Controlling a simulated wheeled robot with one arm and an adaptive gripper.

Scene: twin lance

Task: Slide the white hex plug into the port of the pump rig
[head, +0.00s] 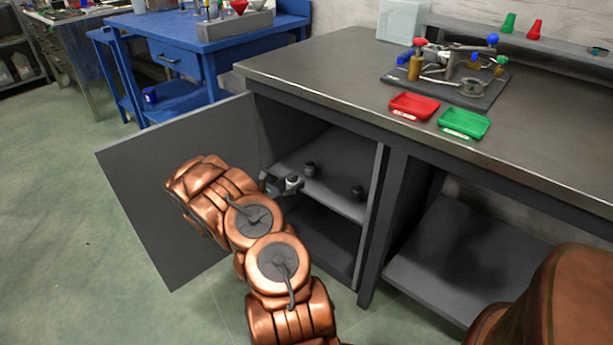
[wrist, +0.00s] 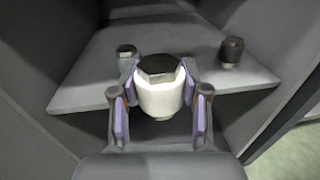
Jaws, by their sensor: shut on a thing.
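The white hex plug (wrist: 160,98) has a dark hexagonal top and a white round body. My gripper (wrist: 160,110) is shut on it, with a finger on each side, inside the open cabinet under the bench. In the head view the plug (head: 292,182) shows small at my gripper (head: 284,186), at the shelf's left end. The pump rig (head: 455,68) stands on a dark base plate on the bench top, with brass parts, pipes, and red and blue knobs. Its port cannot be made out at this size.
Two dark plugs stand on the cabinet shelf (head: 330,184): one near (head: 309,169), one farther right (head: 358,192). The cabinet door (head: 150,170) is swung open to the left. A red tray (head: 414,105) and a green tray (head: 464,122) lie before the rig. The bench's left top is clear.

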